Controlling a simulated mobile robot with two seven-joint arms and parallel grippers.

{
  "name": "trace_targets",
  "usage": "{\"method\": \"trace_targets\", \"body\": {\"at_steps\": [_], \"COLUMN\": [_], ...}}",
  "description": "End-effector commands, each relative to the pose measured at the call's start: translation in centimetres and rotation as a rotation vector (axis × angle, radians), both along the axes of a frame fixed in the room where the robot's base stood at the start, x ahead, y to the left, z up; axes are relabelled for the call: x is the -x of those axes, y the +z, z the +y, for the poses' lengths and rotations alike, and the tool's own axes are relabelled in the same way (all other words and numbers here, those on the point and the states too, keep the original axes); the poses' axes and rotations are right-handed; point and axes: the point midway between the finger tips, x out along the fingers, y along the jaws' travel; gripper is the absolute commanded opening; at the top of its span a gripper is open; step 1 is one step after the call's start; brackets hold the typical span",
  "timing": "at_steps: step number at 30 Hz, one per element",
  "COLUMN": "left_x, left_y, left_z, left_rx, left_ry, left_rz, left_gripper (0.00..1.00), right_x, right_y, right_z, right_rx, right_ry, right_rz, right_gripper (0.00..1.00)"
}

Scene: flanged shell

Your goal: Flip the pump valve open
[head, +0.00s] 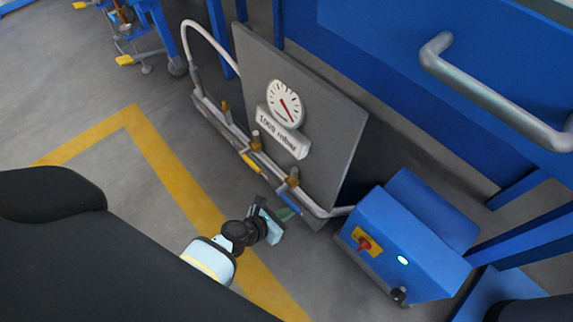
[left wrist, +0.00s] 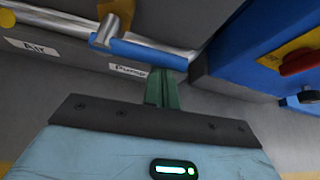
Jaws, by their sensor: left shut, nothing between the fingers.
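The pump valve has a brass body (head: 292,178) at the right end of the pipe along the grey panel's lower edge. In the left wrist view its blue lever (left wrist: 140,50) lies roughly along the pipe, just above the "Pump" label (left wrist: 128,69). My left gripper (head: 286,213) is near this valve, on its floor side. Its green fingers (left wrist: 163,82) are shut and empty, with their tips close below the lever's right part. I cannot tell whether they touch it. My right gripper is not in view.
The grey panel (head: 330,125) carries a round gauge (head: 286,103) and a "1000 mbar" sign (head: 283,132). Other valves sit further left on the pipe. A blue box (head: 405,240) with a red switch (head: 363,243) stands close right of the gripper.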

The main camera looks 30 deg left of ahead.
Motion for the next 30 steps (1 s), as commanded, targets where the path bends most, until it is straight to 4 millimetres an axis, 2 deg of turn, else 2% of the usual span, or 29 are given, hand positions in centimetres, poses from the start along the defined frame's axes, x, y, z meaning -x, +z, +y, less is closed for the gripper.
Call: {"method": "trace_targets", "body": {"at_steps": [11,19,30], "left_x": [-0.3,-0.4,-0.6], "left_y": [1.7,3.2,4.8], "left_z": [0.1,0.5,1.2], "left_rx": [0.172,0.410,0.742], "left_ry": [0.000,0.001,0.002], "left_rz": [0.057,0.144,0.265], "left_gripper": [0.00,0.00,0.00], "right_x": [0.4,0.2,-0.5], "right_y": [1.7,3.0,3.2], "right_z": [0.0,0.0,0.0], "right_rx": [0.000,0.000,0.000], "right_ry": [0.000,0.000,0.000], "right_rz": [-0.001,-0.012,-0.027], "right_gripper": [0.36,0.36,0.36]}}
